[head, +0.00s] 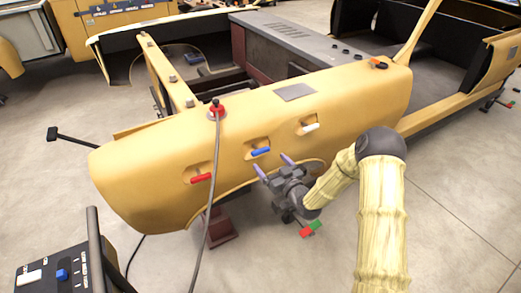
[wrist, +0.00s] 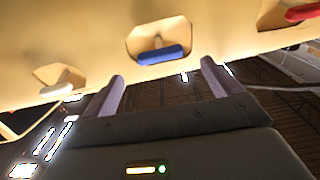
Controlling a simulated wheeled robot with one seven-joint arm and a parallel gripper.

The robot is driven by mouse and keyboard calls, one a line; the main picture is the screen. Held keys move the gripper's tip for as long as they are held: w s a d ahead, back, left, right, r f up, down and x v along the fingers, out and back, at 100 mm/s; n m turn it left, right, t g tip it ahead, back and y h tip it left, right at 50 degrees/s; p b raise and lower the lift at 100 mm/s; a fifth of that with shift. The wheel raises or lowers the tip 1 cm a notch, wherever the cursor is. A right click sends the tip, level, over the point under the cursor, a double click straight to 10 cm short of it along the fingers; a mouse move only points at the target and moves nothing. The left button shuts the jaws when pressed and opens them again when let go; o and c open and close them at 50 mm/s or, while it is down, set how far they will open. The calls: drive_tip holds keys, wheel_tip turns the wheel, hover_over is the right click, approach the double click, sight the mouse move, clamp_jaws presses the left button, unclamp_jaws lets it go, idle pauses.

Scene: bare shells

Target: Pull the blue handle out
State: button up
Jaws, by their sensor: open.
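The blue handle (head: 261,152) sits in a recess on the yellow body panel, between a red handle and a white handle. In the wrist view my gripper (wrist: 160,78) is open and empty. I see a gap between the fingertips and the handle.
The red handle (head: 201,178) is to the left and the white handle (head: 311,127) to the right on the same yellow panel (head: 150,190). A grey cable hangs from a red-based knob (head: 216,110) down the panel's front. A control box (head: 60,272) stands at lower left.

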sight(262, 153)
drive_tip(key=p+x, duration=0.1)
drive_tip(key=x, duration=0.7)
drive_tip(key=shift+a, duration=0.1)
